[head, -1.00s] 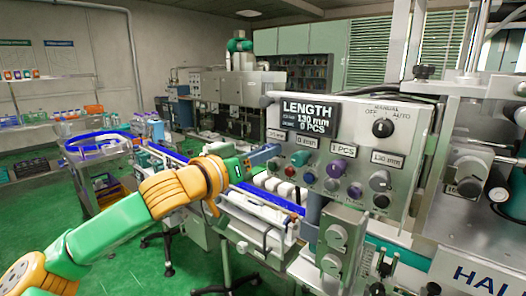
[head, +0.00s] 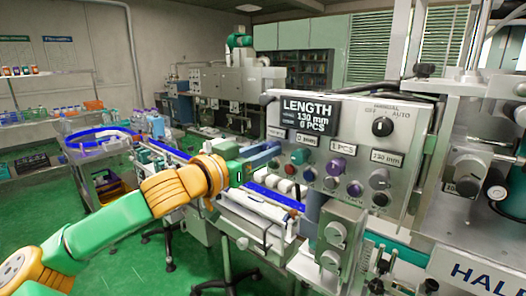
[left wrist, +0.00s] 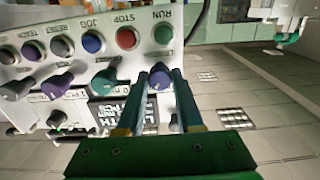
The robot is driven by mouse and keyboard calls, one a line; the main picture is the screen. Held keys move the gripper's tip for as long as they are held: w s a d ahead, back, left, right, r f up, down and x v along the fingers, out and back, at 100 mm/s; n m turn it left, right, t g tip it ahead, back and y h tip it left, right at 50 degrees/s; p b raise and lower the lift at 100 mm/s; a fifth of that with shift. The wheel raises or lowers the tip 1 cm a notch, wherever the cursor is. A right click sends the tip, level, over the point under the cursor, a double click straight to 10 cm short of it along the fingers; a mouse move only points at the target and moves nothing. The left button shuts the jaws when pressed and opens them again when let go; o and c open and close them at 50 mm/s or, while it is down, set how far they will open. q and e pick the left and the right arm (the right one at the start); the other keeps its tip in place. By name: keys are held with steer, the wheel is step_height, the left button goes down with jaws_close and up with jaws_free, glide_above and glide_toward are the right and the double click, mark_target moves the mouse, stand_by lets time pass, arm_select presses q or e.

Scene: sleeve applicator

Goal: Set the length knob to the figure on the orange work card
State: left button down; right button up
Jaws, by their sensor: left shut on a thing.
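The control panel (head: 340,205) carries a row of knobs under number labels, with a black display (head: 310,115) reading LENGTH, 130 mm and a piece count. My left gripper (head: 268,154) is at the panel's left end. In the left wrist view its fingers (left wrist: 157,82) are shut on a blue knob (left wrist: 160,73), which the gripper hides in the head view. A teal knob (left wrist: 103,82) is beside it. No orange work card can be made out. My right gripper is out of view.
RUN, STOP and JOG buttons (left wrist: 127,39) sit close to the gripped knob. A black MANUAL/OFF/AUTO switch (head: 382,127) is at upper right. A blue-edged conveyor (head: 275,194) runs below my left gripper. A trolley (head: 105,185) stands at left.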

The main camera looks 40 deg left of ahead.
arm_select(q)
steer(key=shift+r, duration=0.25)
steer(key=c, duration=0.8)
jaws_free()
steer(key=shift+o, duration=1.3)
steer(key=shift+f, duration=0.15)
steer(key=s+b, duration=0.6)
steer(key=s, duration=0.1)
steer(key=shift+a, duration=0.25)
